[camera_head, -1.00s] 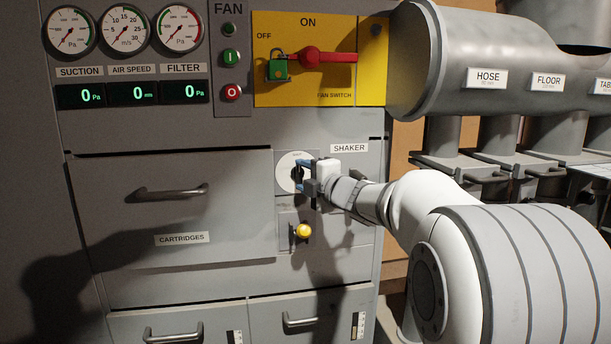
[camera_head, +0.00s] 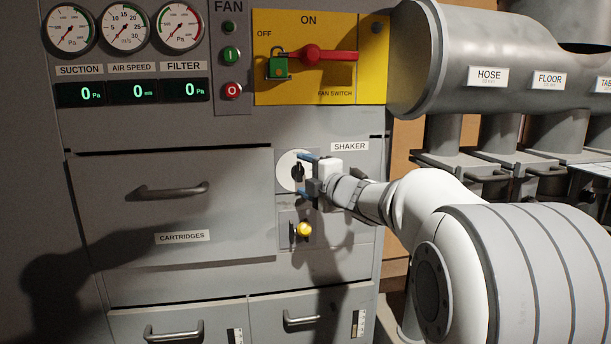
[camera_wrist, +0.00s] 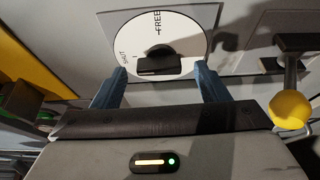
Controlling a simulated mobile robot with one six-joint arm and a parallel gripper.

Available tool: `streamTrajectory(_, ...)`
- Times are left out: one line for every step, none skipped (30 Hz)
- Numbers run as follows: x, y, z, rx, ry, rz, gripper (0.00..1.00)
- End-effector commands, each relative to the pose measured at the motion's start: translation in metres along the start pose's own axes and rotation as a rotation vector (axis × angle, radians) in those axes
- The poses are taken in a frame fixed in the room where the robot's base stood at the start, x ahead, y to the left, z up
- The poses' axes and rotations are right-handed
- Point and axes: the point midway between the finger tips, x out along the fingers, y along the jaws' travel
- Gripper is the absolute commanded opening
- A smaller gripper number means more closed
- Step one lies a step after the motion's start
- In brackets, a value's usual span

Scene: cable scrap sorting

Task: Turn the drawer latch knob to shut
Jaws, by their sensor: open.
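The latch knob (camera_head: 297,172) is a dark grip on a round white dial (camera_head: 284,165), set in the grey cabinet front right of the cartridge drawer (camera_head: 110,190). In the wrist view the knob (camera_wrist: 158,66) is at the dial's centre. The dial (camera_wrist: 190,40) reads FREE at the top and SHUT at the left. My gripper (camera_head: 306,176) is in front of the dial, its blue fingers spread wide, one above and one below the knob. In the wrist view the open fingers (camera_wrist: 159,78) stand left and right of the knob, apart from it.
A yellow round knob (camera_head: 304,230) sits just below the dial and shows at the right in the wrist view (camera_wrist: 290,110). Above are the yellow fan switch panel (camera_head: 280,30) with a red handle (camera_head: 330,56) and a green padlock (camera_head: 278,69). Grey ducts (camera_head: 450,60) stand at the right.

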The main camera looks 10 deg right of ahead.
Motion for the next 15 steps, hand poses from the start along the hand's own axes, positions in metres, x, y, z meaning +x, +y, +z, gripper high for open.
streamTrajectory(-0.007,0.002,0.001,-0.001,-0.002,0.001,0.68)
streamTrajectory(-0.011,0.002,0.001,-0.001,-0.002,0.001,0.68)
streamTrajectory(-0.019,0.003,0.001,-0.001,-0.003,0.001,0.68)
streamTrajectory(-0.024,0.003,0.001,-0.001,-0.003,0.002,0.68)
streamTrajectory(-0.03,0.003,0.001,0.0,-0.004,0.001,0.68)
streamTrajectory(-0.037,0.003,0.001,-0.001,-0.003,0.002,0.68)
streamTrajectory(-0.042,0.003,0.001,-0.001,-0.004,0.001,0.68)
streamTrajectory(-0.047,0.003,0.001,-0.001,-0.004,0.001,0.68)
streamTrajectory(-0.053,0.002,0.001,-0.001,-0.003,0.001,0.68)
streamTrajectory(-0.057,0.003,0.001,-0.002,-0.002,0.001,0.68)
streamTrajectory(-0.061,0.002,0.001,-0.002,-0.003,0.001,0.68)
streamTrajectory(-0.065,0.001,0.001,-0.001,-0.003,0.0,0.68)
streamTrajectory(-0.067,0.002,0.001,-0.001,-0.002,0.0,0.68)
streamTrajectory(-0.069,0.002,0.0,-0.001,-0.001,0.001,0.68)
streamTrajectory(-0.071,0.001,0.0,-0.001,-0.001,0.001,0.68)
